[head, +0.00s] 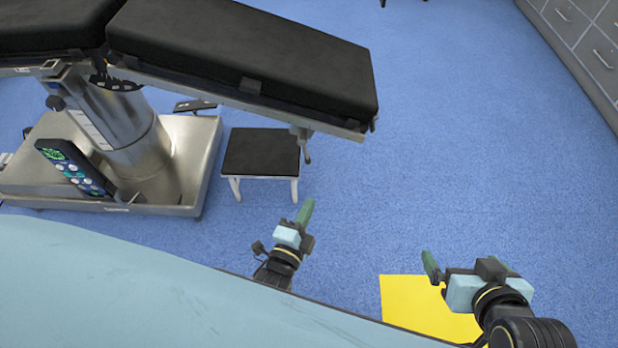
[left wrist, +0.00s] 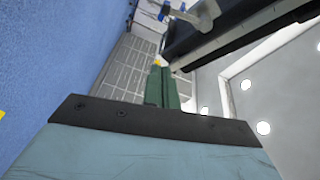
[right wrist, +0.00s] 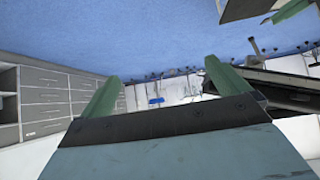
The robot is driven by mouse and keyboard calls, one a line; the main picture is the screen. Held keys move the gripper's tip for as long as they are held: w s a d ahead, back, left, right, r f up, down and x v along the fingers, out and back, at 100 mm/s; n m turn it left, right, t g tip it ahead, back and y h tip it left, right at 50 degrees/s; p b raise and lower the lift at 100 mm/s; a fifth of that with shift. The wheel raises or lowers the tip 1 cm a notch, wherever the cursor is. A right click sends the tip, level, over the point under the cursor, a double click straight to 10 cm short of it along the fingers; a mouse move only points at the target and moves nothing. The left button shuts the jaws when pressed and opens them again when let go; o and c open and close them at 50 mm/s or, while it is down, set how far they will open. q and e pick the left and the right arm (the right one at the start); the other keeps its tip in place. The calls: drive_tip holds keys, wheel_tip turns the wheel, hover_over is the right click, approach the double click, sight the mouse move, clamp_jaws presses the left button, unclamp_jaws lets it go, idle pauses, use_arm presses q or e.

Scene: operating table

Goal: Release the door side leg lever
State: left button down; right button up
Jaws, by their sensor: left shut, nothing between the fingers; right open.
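The operating table's black leg section (head: 245,55) extends to the right from the steel column. A small grey lever (head: 305,145) hangs under its near edge, close to the right end. My left gripper (head: 304,212) is shut and empty, below and apart from the lever in the head view. Its green fingers (left wrist: 162,86) are together in the left wrist view, with a blue-and-metal fitting (left wrist: 192,14) on the table edge beyond them. My right gripper (head: 468,264) is open and empty, further right; its fingers are spread in the right wrist view (right wrist: 162,72).
A black-topped step stool (head: 261,152) stands on the floor under the leg section. A remote with lit buttons (head: 75,167) is at the column base. A light-blue surface (head: 130,290) fills the lower left. A yellow patch (head: 400,300) lies near my right gripper. Grey drawers (head: 590,40) stand far right.

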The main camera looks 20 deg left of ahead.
sight(306, 157)
use_arm(q)
drive_tip(key=w+a+b, duration=0.3)
drive_tip(key=w+b, duration=0.2)
drive_tip(key=w, duration=0.6)
drive_tip(key=shift+w+r+t, duration=0.3)
drive_tip(key=shift+r, duration=0.05)
use_arm(e)
drive_tip(key=w+a+r+t+y, duration=0.1)
drive_tip(key=a+r+t+y, duration=0.1)
drive_tip(key=r+t, duration=0.4)
drive_tip(key=w+a+r+t+y, duration=0.2)
drive_tip(key=r+t, duration=0.4)
drive_tip(key=r, duration=0.6)
drive_tip(key=shift+w+a+r+n+t, duration=0.2)
drive_tip(key=shift+a+r+n+t, duration=0.1)
drive_tip(key=shift+t, duration=0.1)
use_arm(q)
drive_tip(key=shift+a, duration=0.1)
drive_tip(key=shift+a+m+p, duration=0.8)
drive_tip(key=shift+a+p, duration=0.05)
drive_tip(key=shift+a, duration=0.05)
drive_tip(key=shift+a+f, duration=0.15)
use_arm(e)
wheel_tip(306, 157, down, 6)
drive_tip(key=w+d+g+h, duration=0.1)
drive_tip(key=g, duration=0.3)
drive_tip(key=shift+w+f+g, duration=0.2)
drive_tip(key=shift+f+g, duration=0.05)
drive_tip(key=shift+g, duration=0.05)
